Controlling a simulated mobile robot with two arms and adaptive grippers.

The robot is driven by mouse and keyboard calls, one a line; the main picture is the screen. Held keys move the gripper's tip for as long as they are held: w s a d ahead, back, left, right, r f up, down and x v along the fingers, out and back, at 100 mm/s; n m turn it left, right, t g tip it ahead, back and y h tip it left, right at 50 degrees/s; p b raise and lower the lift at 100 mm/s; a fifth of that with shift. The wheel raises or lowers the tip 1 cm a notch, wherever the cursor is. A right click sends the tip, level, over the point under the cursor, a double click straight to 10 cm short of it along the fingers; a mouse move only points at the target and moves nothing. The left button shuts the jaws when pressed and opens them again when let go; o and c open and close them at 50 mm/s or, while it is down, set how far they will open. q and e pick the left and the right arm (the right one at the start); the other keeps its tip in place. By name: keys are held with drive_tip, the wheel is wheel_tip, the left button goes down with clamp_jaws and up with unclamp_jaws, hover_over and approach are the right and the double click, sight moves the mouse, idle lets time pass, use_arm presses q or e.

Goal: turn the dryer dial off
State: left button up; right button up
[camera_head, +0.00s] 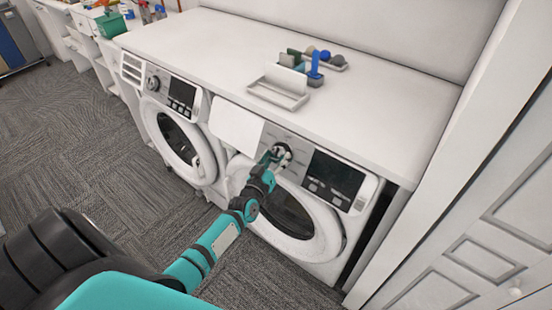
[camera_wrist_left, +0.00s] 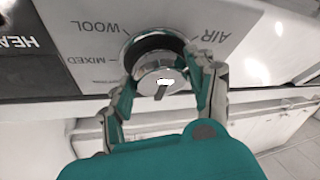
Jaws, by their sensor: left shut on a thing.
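The dryer (camera_head: 325,180) is the right-hand white machine under the counter, with a round door and a dark display. Its silver dial (camera_wrist_left: 158,76) sits in a dark ring on the panel, with the words WOOL, MIXED and AIR printed around it in the left wrist view. My left gripper (camera_head: 278,156) is at the dial, and its two fingers are closed around the dial's sides. In the left wrist view the left gripper (camera_wrist_left: 157,82) shows a finger on each side of the knob. The dial's far rim is partly hidden. My right gripper is not in view.
A second white washer (camera_head: 178,140) stands to the left. The white counter (camera_head: 210,45) above holds a tray (camera_head: 279,88) and small blue and green items. A white panelled door (camera_head: 480,240) stands at the right. Carpet (camera_head: 80,150) lies open at the left.

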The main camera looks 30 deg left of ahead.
use_arm(q)
drive_tip(key=o, duration=1.2)
drive_tip(key=s, duration=0.4)
drive_tip(key=s+d, duration=0.1)
drive_tip(key=s, duration=0.3)
drive_tip(key=s+d, duration=0.1)
drive_tip(key=s, duration=0.2)
drive_tip(key=shift+s+r, duration=0.35)
drive_tip(key=shift+s, duration=0.05)
drive_tip(key=shift+f, duration=0.1)
